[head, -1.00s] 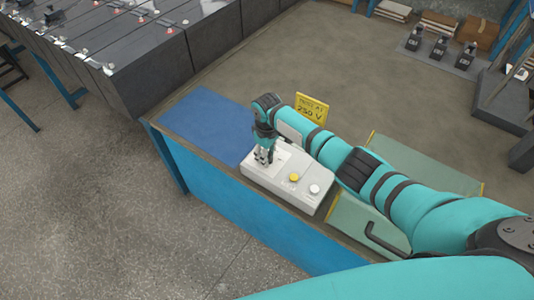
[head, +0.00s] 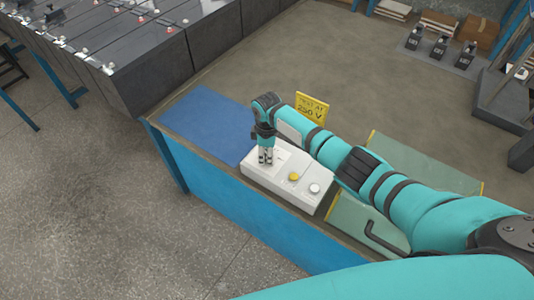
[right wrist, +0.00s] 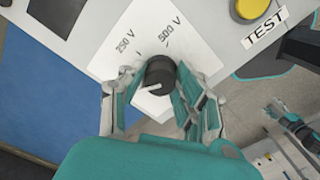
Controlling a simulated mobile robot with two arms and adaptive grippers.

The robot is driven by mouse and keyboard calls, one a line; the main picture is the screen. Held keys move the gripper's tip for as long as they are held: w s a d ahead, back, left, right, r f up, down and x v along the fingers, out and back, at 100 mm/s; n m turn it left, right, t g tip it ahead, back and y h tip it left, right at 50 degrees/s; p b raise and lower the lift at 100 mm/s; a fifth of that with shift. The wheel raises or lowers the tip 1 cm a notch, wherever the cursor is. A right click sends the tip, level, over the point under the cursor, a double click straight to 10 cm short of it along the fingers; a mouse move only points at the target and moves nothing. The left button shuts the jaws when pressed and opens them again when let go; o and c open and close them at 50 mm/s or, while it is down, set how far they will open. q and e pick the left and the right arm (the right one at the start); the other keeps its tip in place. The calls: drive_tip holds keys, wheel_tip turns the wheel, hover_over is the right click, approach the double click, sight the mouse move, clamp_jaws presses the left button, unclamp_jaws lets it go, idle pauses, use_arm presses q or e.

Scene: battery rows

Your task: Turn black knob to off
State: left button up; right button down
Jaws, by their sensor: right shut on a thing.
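The black knob (right wrist: 159,76) sits on a white label plate marked 250 V and 500 V, on a white control box (head: 317,205). The knob's pale pointer line lies toward the lower left in the right wrist view, away from both printed marks. My right gripper (right wrist: 158,90) has its fingers on either side of the knob and is shut on it. In the head view the right gripper (head: 265,160) points down onto the box's left part and hides the knob.
A yellow button (head: 293,177) and a white button (head: 314,189) are on the same box. A blue mat (head: 205,125) lies left of it. A yellow 250 V sign (head: 312,108) stands behind. Grey battery blocks (head: 150,65) stand at the upper left.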

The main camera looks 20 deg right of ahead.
drive_tip(key=shift+r, duration=0.1)
drive_tip(key=c, duration=0.9)
unclamp_jaws()
drive_tip(key=shift+c, duration=0.2)
wheel_tip(320, 180, up, 12)
